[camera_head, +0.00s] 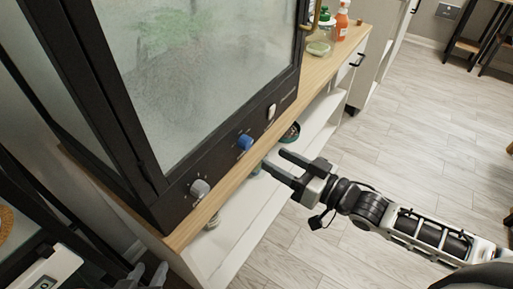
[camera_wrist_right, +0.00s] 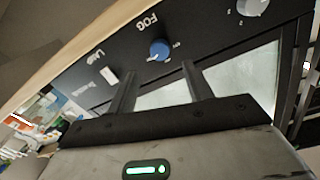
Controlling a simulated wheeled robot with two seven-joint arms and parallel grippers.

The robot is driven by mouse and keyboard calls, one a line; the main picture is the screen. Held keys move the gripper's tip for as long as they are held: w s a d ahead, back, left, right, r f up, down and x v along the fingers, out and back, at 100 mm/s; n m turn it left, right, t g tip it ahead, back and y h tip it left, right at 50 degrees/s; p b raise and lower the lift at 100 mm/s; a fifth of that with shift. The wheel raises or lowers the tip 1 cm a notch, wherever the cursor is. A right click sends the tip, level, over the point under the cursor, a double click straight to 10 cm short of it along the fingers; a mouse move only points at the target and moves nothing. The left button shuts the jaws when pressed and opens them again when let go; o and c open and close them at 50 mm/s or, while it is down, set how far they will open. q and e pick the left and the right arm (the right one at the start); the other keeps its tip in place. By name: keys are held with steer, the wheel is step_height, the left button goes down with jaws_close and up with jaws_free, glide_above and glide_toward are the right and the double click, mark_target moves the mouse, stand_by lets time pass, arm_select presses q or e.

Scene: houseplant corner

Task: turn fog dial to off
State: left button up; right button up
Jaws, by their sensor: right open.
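The blue fog dial (camera_head: 245,143) sits on the dark front panel of the glass cabinet, between a grey dial (camera_head: 200,189) and a white switch (camera_head: 271,111). In the right wrist view the fog dial (camera_wrist_right: 159,50) is beside the label FOG; its exact setting is too small to read. My right gripper (camera_head: 274,160) is open and empty in front of the panel. Its fingertips (camera_wrist_right: 160,71) point towards the dial, one to each side, and appear short of it. My left gripper (camera_head: 148,273) is at the bottom edge, partly cut off, with its fingers apart.
The cabinet stands on a wooden top (camera_head: 225,190) above an open white shelf. A glass jar (camera_head: 321,40) and an orange spray bottle (camera_head: 342,20) stand at its far end. A dark round dish (camera_head: 291,132) is on the shelf.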

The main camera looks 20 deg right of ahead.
mark_target(250, 145)
steer(key=x, duration=0.7)
steer(key=c, duration=1)
